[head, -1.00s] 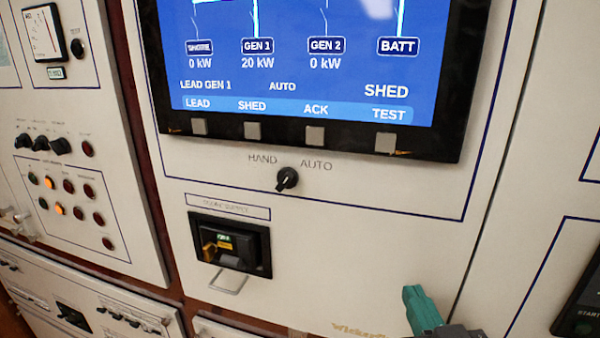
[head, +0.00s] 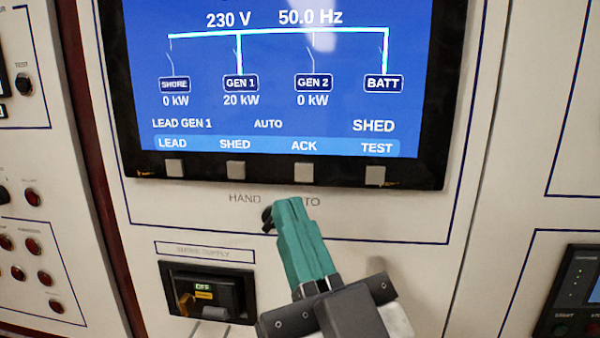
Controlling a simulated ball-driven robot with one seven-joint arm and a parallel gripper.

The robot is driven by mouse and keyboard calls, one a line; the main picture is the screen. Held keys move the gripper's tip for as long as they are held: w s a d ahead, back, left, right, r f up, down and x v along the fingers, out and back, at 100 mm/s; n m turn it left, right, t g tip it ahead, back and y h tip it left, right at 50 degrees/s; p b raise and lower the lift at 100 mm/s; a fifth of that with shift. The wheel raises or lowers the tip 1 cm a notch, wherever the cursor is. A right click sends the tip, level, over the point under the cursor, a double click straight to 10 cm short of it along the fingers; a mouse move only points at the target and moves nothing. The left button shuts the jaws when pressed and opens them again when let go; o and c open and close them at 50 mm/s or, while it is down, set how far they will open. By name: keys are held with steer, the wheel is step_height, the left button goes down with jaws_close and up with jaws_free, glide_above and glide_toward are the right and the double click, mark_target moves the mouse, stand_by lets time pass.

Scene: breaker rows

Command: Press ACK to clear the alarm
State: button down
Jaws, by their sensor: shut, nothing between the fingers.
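The ACK button (head: 304,174) is a small grey square under the ACK label on the blue screen (head: 285,80), third from the left in a row in the black bezel. My gripper (head: 292,203) has green fingers, shut and empty. Its tips show just below the ACK button in the picture, over the HAND/AUTO lettering. I cannot tell how far the tips are from the panel. The fingers hide part of the HAND/AUTO knob (head: 267,217). The screen shows SHED at the right, LEAD GEN 1 and AUTO.
The LEAD button (head: 174,168), SHED button (head: 236,170) and TEST button (head: 375,176) sit in the same row. A shore supply breaker (head: 208,292) reading OFF is at lower left. A black controller (head: 570,295) is at the right edge.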

mark_target(304, 173)
steer(key=shift+w, duration=0.1)
steer(key=shift+w+d+p, duration=0.15)
steer(key=shift+w+p, duration=1.05)
steer(key=shift+w, duration=3.15)
steer(key=shift+w, duration=0.4)
steer(key=shift+w, duration=0.4)
steer(key=shift+s, duration=0.8)
